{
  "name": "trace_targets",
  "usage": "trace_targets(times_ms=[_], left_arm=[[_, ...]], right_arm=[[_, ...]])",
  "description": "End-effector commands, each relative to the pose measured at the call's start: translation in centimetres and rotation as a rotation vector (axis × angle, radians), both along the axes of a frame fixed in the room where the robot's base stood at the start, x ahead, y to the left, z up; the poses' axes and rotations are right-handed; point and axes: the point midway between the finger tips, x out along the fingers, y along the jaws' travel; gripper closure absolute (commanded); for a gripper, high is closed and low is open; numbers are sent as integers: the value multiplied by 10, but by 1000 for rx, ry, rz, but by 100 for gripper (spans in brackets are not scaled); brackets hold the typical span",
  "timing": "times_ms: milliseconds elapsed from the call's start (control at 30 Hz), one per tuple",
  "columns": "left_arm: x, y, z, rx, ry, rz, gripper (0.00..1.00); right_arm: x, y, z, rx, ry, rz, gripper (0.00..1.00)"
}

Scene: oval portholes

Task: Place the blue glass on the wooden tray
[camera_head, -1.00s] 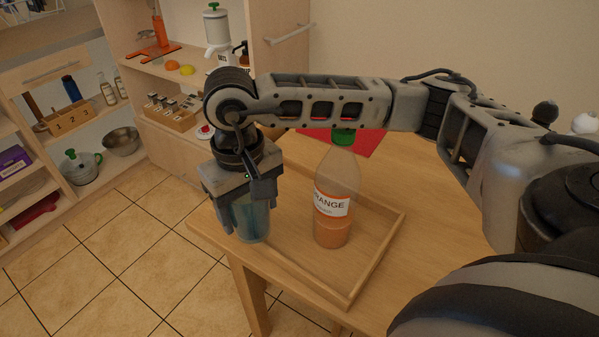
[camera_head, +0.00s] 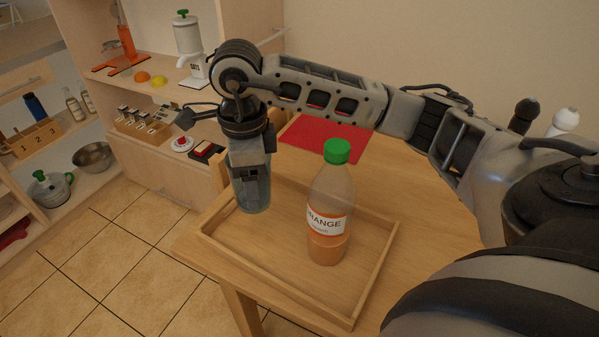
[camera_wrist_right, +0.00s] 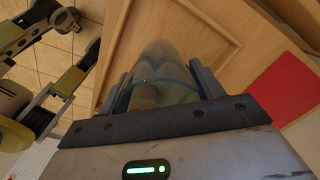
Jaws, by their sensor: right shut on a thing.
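The blue glass (camera_head: 254,200) is a translucent bluish tumbler, upright in my right gripper (camera_head: 250,182). The right wrist view shows the glass (camera_wrist_right: 165,77) between the two fingers (camera_wrist_right: 165,85), which are shut on it. The wooden tray (camera_head: 290,288) is a shallow rectangle with a low rim on the table. In the head view the glass overlaps the tray's back left part, left of the bottle; I cannot tell whether its base touches the tray floor. My gripper hides the glass's upper part. My left gripper is not in the head view.
An orange juice bottle (camera_head: 330,210) with a green cap stands upright on the tray. A red mat (camera_head: 322,142) lies on the table (camera_head: 425,205) behind it. Shelves with kitchen things stand at the back left. The front left of the tray is bare.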

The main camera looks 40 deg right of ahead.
Motion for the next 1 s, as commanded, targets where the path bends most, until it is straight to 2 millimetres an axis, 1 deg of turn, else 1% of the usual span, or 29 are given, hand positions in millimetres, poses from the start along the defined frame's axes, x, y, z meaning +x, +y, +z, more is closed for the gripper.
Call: trace_targets(times_ms=[33,100,167,200,267,300,367,400,500,600,700,833,933,1000], left_arm=[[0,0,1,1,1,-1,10],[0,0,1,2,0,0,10],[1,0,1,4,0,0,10],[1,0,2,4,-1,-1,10],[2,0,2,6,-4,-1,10],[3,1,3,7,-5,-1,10],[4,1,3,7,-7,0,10],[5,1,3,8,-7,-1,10],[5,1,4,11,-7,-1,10],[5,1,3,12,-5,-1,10],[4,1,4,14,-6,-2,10],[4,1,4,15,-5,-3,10],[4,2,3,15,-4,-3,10],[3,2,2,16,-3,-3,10]], right_arm=[[1,-4,2,6,2,-156,63],[4,-9,4,13,1,-394,63],[6,-14,5,17,3,-600,63],[7,-18,6,21,3,-737,63],[8,-23,7,25,5,-942,63],[9,-27,8,28,6,-1079,63],[10,-32,9,30,8,-1285,63],[11,-36,9,33,10,-1417,63],[11,-44,11,35,12,-1725,63],[12,-51,12,35,13,-1978,63],[12,-56,12,33,15,-2157,63],[12,-60,10,32,14,-2284,63],[12,-60,-3,27,15,-2316,63],[11,-61,-17,24,16,-2319,63]])
